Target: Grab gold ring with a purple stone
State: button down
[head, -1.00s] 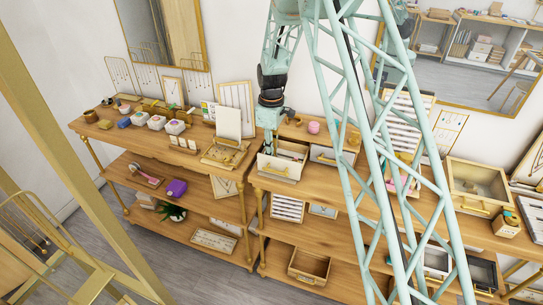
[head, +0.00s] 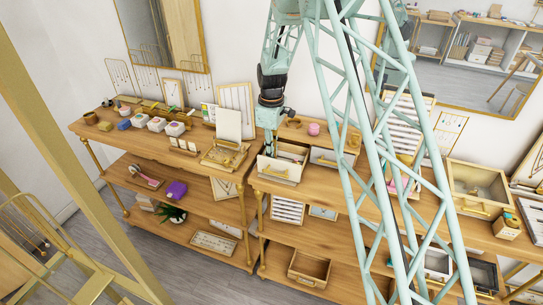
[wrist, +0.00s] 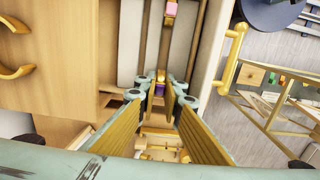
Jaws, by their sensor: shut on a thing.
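The gold ring with a purple stone (wrist: 160,76) is between my fingertips in the wrist view, low in a pale, slotted drawer (wrist: 126,50). My gripper (wrist: 160,93) is shut on it, and the fingers partly hide the ring. In the head view my gripper (head: 268,148) reaches down into the open white and wood drawer (head: 280,170) on the shelf top. The ring itself cannot be made out there.
Another piece with a pink stone (wrist: 171,8) sits farther along the same slot. A gold handle (wrist: 234,56) is on the drawer's right side. A jewelry display (head: 225,152) stands left of the drawer, and another open box (head: 330,157) stands right.

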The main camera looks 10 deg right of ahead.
jog(key=shift+r+b, duration=0.3)
jog(key=shift+r, duration=4.3)
